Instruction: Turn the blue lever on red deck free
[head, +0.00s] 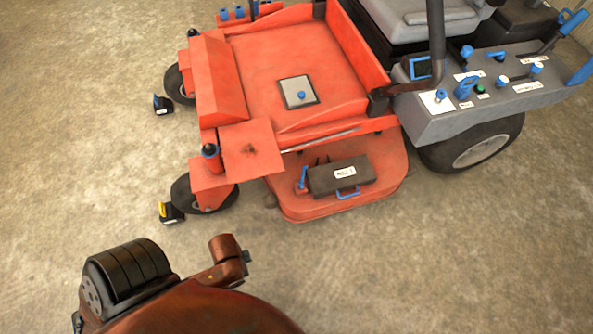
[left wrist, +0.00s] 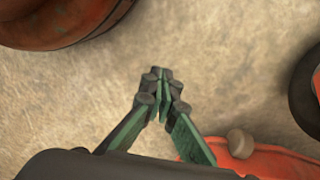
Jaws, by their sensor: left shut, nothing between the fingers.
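The red mower deck (head: 300,211) sticks out low at the near side of a red mower. A small upright blue lever (head: 303,177) stands on it at the left end of a dark grey box. My left gripper (left wrist: 162,74) shows only in its wrist view, shut and empty above the concrete floor. A red edge (left wrist: 265,165) with a pale round knob lies at the lower right of that view, apart from the fingertips. The blue lever is not visible there. My right gripper is in neither view.
The dark grey box (head: 340,175) with a blue handle sits on the deck beside the lever. A red footplate (head: 248,147) and front wheel (head: 204,194) stand left of it. A grey control console (head: 470,100) is at right. Floor before the deck is clear.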

